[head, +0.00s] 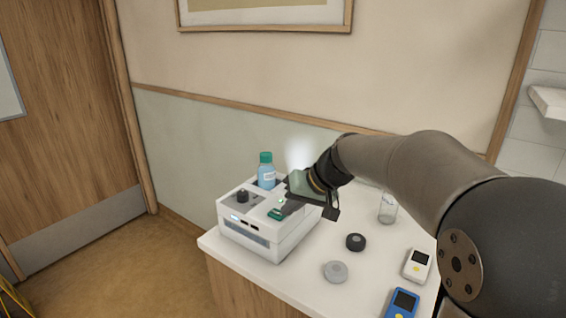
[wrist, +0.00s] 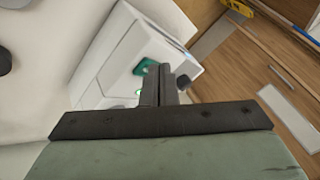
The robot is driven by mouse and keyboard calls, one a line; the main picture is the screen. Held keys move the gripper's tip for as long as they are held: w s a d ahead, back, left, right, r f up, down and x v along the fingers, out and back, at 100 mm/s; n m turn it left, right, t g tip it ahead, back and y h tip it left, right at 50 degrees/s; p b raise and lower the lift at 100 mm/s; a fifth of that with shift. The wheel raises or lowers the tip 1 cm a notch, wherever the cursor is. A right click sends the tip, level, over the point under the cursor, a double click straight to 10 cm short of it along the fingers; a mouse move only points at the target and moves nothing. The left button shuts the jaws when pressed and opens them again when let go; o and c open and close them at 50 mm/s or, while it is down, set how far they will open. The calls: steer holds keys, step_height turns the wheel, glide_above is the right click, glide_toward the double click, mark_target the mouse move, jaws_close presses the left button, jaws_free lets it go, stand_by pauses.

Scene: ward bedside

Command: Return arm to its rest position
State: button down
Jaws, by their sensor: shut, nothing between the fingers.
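My gripper (head: 290,207) is over the right part of a white box-shaped device (head: 274,245) on the bedside top. In the wrist view my gripper (wrist: 163,72) has its two dark fingers together with nothing between them. A green button or switch (head: 275,214) with a small green light sits on the device's top, close to the fingertips. It also shows in the wrist view (wrist: 146,66), partly hidden behind the fingers. I cannot tell whether the fingertips touch it. A black knob (head: 242,196) stands on the device's left part.
A blue bottle with a green cap (head: 266,171) stands behind the device. A black puck (head: 355,242), a grey puck (head: 335,271), a clear jar (head: 388,208), a white handset (head: 416,265) and a blue handset (head: 402,302) are on the white top (head: 300,283). The wall is close behind.

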steer(key=s+d+f+g+h, duration=0.1)
steer(key=s+d+f, duration=0.3)
steer(key=s, duration=0.5)
steer(key=s+d+f+m+g+h, duration=0.1)
steer(key=s+d+f+h, duration=0.2)
steer(key=s, duration=0.7)
steer(key=s+d+f+m+g+h, duration=0.1)
steer(key=s+d+f, duration=0.4)
steer(key=s, duration=0.5)
steer(key=shift+d+f+h, duration=0.3)
steer(key=shift+d+h, duration=0.25)
steer(key=shift+h, duration=0.15)
